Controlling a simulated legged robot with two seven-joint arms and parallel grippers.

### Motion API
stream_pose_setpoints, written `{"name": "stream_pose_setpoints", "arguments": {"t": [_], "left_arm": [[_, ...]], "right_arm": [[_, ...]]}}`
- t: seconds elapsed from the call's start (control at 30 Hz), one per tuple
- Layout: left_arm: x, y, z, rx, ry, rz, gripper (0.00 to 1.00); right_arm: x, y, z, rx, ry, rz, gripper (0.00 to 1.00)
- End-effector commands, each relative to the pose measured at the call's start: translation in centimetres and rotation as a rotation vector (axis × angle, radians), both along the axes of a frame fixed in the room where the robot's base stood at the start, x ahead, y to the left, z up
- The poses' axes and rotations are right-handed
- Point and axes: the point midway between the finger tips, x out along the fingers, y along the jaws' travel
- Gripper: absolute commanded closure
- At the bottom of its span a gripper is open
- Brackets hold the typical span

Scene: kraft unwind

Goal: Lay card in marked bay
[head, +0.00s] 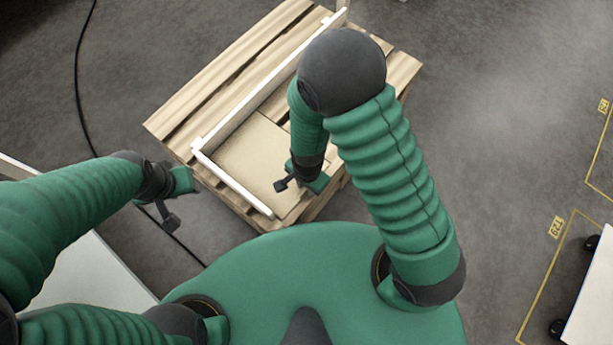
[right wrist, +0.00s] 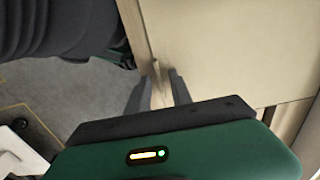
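A flat tan card (head: 248,158) lies on a wooden pallet (head: 190,105) in the head view, inside the corner of a white rail frame (head: 232,182). Its right part is hidden by my right arm. My right gripper (head: 283,184) is low over the card's right side. In the right wrist view, its two dark fingers (right wrist: 158,92) stand apart, with a pale strip between them, beside a broad tan sheet (right wrist: 225,50). I cannot tell if they touch the strip. My left gripper (head: 172,212) is left of the pallet, apart from it; its finger opening is unclear.
Yellow-lined areas with small yellow tags (head: 556,228) mark the floor at the right. A white wheeled thing (head: 594,290) stands at the lower right edge. A black cable (head: 77,85) runs along the floor at the left.

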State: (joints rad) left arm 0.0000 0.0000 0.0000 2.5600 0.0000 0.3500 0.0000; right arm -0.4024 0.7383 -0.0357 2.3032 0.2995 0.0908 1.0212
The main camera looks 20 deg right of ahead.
Motion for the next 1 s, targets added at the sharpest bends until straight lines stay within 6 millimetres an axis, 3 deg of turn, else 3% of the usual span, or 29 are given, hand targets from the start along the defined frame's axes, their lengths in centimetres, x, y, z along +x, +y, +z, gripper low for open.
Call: {"name": "stream_pose_setpoints", "arguments": {"t": [0.37,0.47,0.8,1.0], "left_arm": [[0.0,0.0,0.4,0.000,0.000,0.000,0.64],[0.0,0.0,1.4,0.000,0.000,0.000,0.64],[0.0,0.0,6.7,0.000,0.000,0.000,0.64],[0.0,0.0,8.4,0.000,0.000,0.000,0.64]], "right_arm": [[0.0,0.0,0.6,-0.001,0.001,0.000,0.69],[0.0,0.0,2.3,-0.001,-0.001,0.001,0.69],[0.0,0.0,12.4,0.001,-0.003,0.002,0.69],[0.0,0.0,16.1,0.001,-0.001,0.001,0.69]]}}
